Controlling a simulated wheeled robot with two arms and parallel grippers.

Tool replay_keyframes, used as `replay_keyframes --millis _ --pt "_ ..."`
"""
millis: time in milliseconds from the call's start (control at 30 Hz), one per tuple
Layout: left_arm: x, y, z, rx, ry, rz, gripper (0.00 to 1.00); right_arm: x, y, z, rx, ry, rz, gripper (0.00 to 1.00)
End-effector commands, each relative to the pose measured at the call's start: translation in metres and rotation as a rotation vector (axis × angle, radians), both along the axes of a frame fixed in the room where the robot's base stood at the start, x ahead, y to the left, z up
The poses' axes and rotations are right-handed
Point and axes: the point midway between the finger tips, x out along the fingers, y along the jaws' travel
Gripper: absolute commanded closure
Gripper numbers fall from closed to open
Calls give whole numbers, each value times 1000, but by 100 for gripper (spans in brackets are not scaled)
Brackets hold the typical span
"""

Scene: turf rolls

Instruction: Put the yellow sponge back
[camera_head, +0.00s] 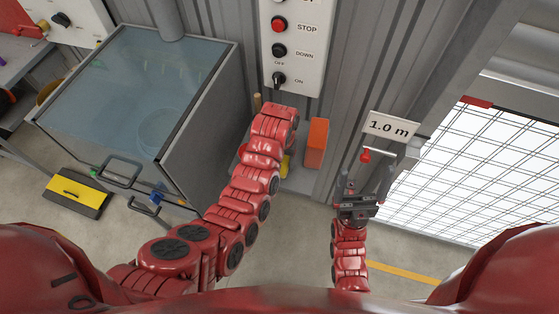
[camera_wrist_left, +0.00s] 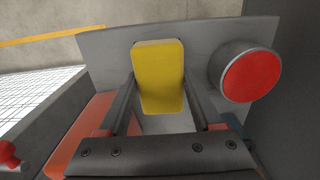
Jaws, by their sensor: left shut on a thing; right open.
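The yellow sponge (camera_wrist_left: 158,75) is between the two fingers of my left gripper (camera_wrist_left: 158,95) in the left wrist view, and the gripper is shut on it. A grey shelf (camera_wrist_left: 108,45) shows around it; I cannot tell whether the sponge touches it. In the head view a small part of the sponge (camera_head: 286,166) shows beside my left arm, which hides the left gripper. My right gripper (camera_head: 356,186) is open and empty, below the 1.0 m sign.
An orange block (camera_head: 316,143) stands on the shelf (camera_head: 298,184) right of the sponge. A red round-ended object (camera_wrist_left: 251,77) is close by in the wrist view. A red-knobbed lever (camera_head: 365,156) is above my right gripper. A glass-topped cabinet (camera_head: 135,90) stands left.

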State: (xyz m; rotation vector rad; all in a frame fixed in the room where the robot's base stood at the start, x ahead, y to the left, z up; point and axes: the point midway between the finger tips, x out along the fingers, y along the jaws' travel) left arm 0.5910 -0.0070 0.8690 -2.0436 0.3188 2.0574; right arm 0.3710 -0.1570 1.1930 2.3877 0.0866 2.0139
Motion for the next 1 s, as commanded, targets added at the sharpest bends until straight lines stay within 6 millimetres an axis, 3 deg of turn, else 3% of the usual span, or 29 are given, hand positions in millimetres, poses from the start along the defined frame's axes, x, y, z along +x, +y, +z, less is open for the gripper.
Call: replay_keyframes --millis 100,400,800,1000 --pt "13 3 2 2 -1 -2 94 0 0 7 0 1 0 9" --pt "24 8 -1 1 1 0 94 0 0 11 0 1 0 9" --pt "22 7 -34 2 2 -2 94 0 0 30 0 1 0 9" --pt "23 7 -37 0 -1 0 94 0 0 29 0 1 0 9"
